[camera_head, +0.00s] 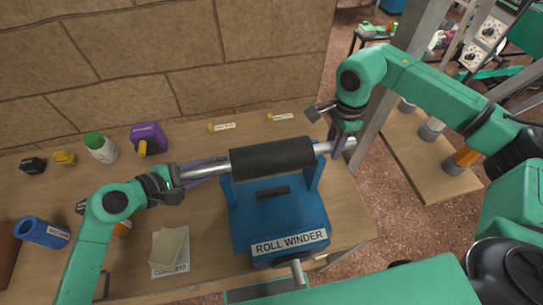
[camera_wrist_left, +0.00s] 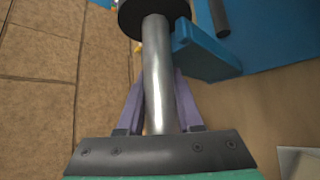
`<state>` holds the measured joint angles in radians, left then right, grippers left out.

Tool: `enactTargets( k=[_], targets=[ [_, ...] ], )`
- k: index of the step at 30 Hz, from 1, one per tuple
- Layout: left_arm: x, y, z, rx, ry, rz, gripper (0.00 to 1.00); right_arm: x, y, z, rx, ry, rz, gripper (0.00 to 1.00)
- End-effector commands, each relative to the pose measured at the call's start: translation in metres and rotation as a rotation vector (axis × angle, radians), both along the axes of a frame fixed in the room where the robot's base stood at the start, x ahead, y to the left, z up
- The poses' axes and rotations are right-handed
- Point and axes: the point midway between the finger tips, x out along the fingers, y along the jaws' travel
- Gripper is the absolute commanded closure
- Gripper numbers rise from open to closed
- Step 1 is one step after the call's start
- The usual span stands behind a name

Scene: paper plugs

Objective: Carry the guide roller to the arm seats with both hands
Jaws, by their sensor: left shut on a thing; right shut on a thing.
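The guide roller (camera_head: 272,157) is a dark cylinder with a silver shaft at each end, held level across the blue roll winder (camera_head: 280,215). My left gripper (camera_head: 198,171) is shut on its left shaft; the left wrist view shows that shaft (camera_wrist_left: 157,65) between the purple fingers. My right gripper (camera_head: 343,144) is shut on the right shaft. The winder's left upright (camera_head: 228,190) and right upright (camera_head: 313,173) stand just under the roller's ends. I cannot tell whether the shaft touches the seats, which the roller partly hides.
A dark bar lies on the winder. A notepad (camera_head: 169,251) and a blue tube (camera_head: 43,231) lie to its left. A green-capped bottle (camera_head: 101,148) and a purple item (camera_head: 149,138) stand toward the stone wall. Small labels (camera_head: 222,127) lie behind the roller.

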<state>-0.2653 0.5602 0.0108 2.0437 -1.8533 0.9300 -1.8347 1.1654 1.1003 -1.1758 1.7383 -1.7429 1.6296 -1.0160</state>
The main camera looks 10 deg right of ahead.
Motion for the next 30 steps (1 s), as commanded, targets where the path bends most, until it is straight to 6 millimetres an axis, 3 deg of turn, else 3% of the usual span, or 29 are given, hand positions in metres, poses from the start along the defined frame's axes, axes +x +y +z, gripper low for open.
enactTargets(
  k=[18, 30],
  targets=[
    [0.0, 0.0, 0.002, 0.002, 0.001, 0.001, 1.0, 0.001, 0.0, 0.004, 0.001, -0.003, -0.002, 1.0],
    [0.0, 0.001, 0.056, 0.002, 0.0, 0.0, 1.0, 0.001, 0.0, 0.058, 0.001, -0.004, -0.002, 1.0]
  ],
)
